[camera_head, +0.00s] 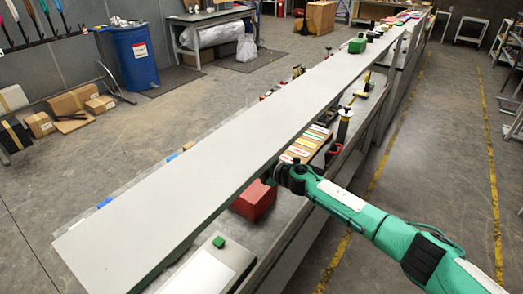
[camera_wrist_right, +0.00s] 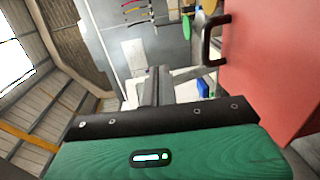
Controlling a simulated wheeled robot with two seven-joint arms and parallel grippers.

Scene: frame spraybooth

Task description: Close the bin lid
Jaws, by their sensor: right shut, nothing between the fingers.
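A red box-like thing (camera_head: 254,200) sits on the lower bench surface under the edge of a long pale board. It shows as a large, close red surface (camera_wrist_right: 275,70) at the right of the right wrist view, with a dark handle (camera_wrist_right: 213,42) at its left edge. I cannot tell which part is a lid or how it stands. My right gripper (camera_wrist_right: 158,88) is shut and empty, to the left of the red surface. In the head view my right gripper (camera_head: 273,174) is just above and right of the red box, its tips partly hidden. My left gripper is not in view.
The long pale board (camera_head: 195,190) runs over the bench, close to my right gripper. A blue barrel (camera_head: 135,55) stands far left.

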